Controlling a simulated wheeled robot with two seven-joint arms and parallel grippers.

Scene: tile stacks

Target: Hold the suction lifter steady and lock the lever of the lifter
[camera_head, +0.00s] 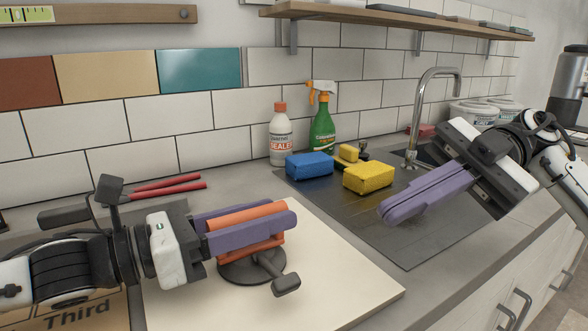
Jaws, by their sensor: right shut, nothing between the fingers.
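The suction lifter has an orange handle (250,212) and a round black suction pad (232,271) resting on a large cream tile (345,275). Its dark lever (286,285) sticks out from the pad toward the front right. My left gripper (262,215) reaches in from the left, its purple fingers along both sides of the handle, shut on it. The fingers and handle hide part of the pad. My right gripper (388,213) is shut and empty, above the dark mat at the right, apart from the lifter and lever.
A blue sponge (309,166) and a yellow sponge (369,178) lie on the dark mat (440,235). A sealer bottle (281,137) and green spray bottle (321,125) stand by the wall. Red-handled pliers (165,187) lie behind my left arm. A faucet (420,110) stands behind my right gripper.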

